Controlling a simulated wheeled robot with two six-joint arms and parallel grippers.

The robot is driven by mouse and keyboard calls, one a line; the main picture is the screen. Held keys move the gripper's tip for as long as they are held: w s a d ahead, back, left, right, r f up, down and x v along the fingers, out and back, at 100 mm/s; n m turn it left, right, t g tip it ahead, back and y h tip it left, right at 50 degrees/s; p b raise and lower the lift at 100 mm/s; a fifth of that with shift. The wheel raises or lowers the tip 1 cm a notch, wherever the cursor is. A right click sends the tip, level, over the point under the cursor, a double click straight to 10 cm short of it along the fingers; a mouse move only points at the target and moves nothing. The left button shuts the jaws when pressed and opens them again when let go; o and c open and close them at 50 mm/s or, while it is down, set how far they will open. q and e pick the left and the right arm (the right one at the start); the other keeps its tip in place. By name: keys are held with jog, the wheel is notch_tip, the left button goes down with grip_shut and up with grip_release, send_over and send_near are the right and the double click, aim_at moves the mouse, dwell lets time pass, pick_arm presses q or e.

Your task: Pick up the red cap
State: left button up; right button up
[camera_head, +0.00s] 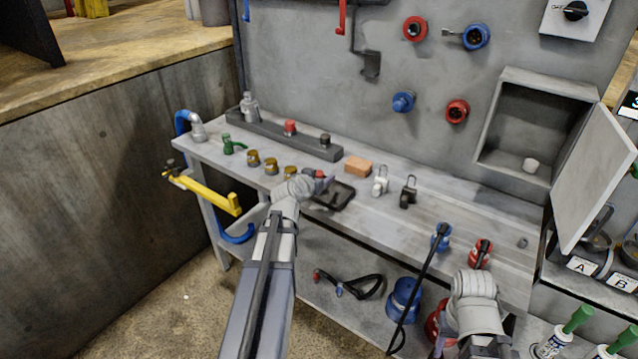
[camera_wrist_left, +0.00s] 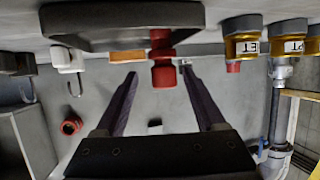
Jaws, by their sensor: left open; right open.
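The red cap (camera_wrist_left: 162,72) stands by the edge of a dark tray (camera_head: 338,197) on the workbench. In the left wrist view it lies between the two spread fingers of my left gripper (camera_wrist_left: 158,88), apart from both. In the head view my left gripper (camera_head: 322,184) is over the bench at the tray, and the cap shows only as a small red patch beside it, partly hidden. My left gripper is open and empty. My right gripper (camera_head: 478,310) is at the lower right by the bench's front edge; its fingers are hidden behind the wrist.
An orange block (camera_head: 357,166) and two small padlock-like items (camera_head: 380,182) stand right of the tray. Brass fittings (camera_head: 270,166) stand to its left. A dark rail (camera_head: 300,140) with a red knob lies behind. Blue (camera_head: 441,238) and red (camera_head: 480,252) plugs stand near my right arm.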

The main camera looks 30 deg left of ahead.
pick_arm(q)
jog(key=x, duration=0.1)
jog(key=b+x, duration=0.1)
jog(key=x, duration=0.2)
jog(key=shift+w+a+f, duration=0.15)
jog(key=shift+w+a, duration=0.05)
jog(key=shift+a, duration=0.1)
jog(key=shift+s, duration=0.1)
jog(key=shift+c, duration=0.6)
grip_shut()
